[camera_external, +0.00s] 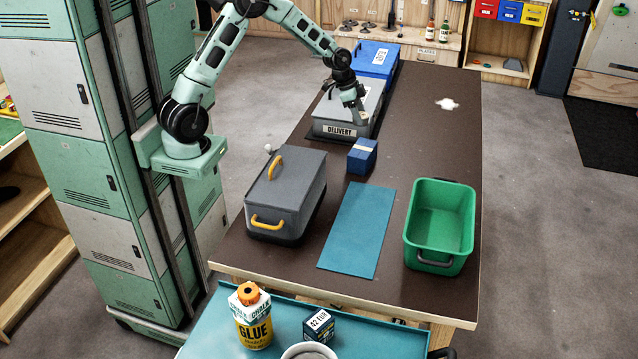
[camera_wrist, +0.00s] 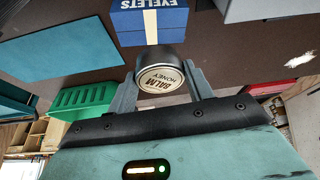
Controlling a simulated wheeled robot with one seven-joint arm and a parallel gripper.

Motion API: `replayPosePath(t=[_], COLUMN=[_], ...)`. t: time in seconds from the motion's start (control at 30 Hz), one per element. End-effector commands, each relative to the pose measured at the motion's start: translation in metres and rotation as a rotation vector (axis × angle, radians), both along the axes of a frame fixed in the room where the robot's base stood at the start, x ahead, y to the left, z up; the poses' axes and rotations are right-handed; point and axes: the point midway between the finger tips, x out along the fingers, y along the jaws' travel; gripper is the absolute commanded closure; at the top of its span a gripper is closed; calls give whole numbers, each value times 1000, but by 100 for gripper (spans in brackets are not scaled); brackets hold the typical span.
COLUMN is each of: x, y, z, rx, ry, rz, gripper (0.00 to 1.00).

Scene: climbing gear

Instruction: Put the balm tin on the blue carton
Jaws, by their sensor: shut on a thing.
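The balm tin (camera_wrist: 160,78) is a short dark round tin with a pale lid reading BALM HONEY. My gripper (camera_wrist: 161,72) is shut on it, a finger on each side, with the lid toward the wrist camera. In the external view my gripper (camera_external: 359,108) hangs by the grey delivery box, behind the blue carton; the tin is too small to make out there. The blue carton (camera_external: 361,160) stands on the brown table with a pale strip over its top. It also shows in the wrist view (camera_wrist: 135,22), marked EYELETS, apart from the tin.
The grey delivery box (camera_external: 323,120) and a blue bin (camera_external: 371,68) stand behind the carton. A grey case (camera_external: 290,185) with yellow handles is at front left. A flat teal mat (camera_external: 357,230) and an open green crate (camera_external: 440,222) lie in front. The table's right rear is mostly clear.

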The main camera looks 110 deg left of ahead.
Motion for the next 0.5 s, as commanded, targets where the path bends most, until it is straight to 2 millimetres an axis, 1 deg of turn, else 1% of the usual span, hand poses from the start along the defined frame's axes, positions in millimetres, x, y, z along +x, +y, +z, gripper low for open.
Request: replayPosePath(t=[0.03, 0.07, 0.17, 0.3, 0.4, 0.5], x=[8, 11, 16, 16, 16, 17], y=[-3, -5, -8, -9, -9, -8], z=[4, 5, -2, -28, -43, -52], rx=[1, 0, -2, -4, -3, 0], ry=[-1, 0, 3, 5, 3, 2], rz=[-31, -45, -71, -76, -75, -74], gripper=[72, 72, 72, 72, 72, 72])
